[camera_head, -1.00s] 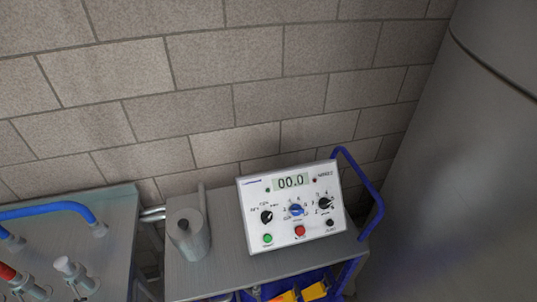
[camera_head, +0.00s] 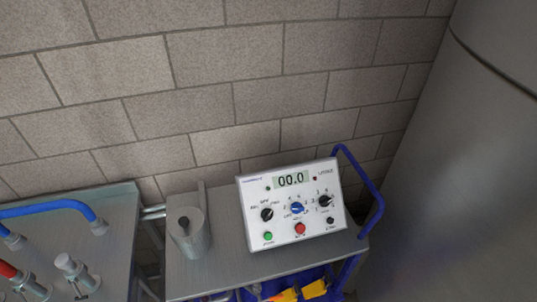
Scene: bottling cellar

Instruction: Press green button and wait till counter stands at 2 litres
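A white control box (camera_head: 292,203) stands tilted back on a grey trolley top. Its counter (camera_head: 290,180) reads 00.0. The green button (camera_head: 268,236) is at the lower left of its face. A red button (camera_head: 300,228) sits to its right, and a small black knob or button (camera_head: 330,221) is further right. A black dial (camera_head: 267,214), a blue dial (camera_head: 297,209) and another black dial (camera_head: 325,201) form a row above them. Neither of my grippers shows in the head view.
The trolley (camera_head: 230,262) has a blue handle (camera_head: 366,190) on its right. A grey cylindrical holder (camera_head: 188,236) stands left of the box. A metal table (camera_head: 110,225) with blue hose (camera_head: 50,208) and fittings is at left. A large grey tank (camera_head: 460,170) fills the right.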

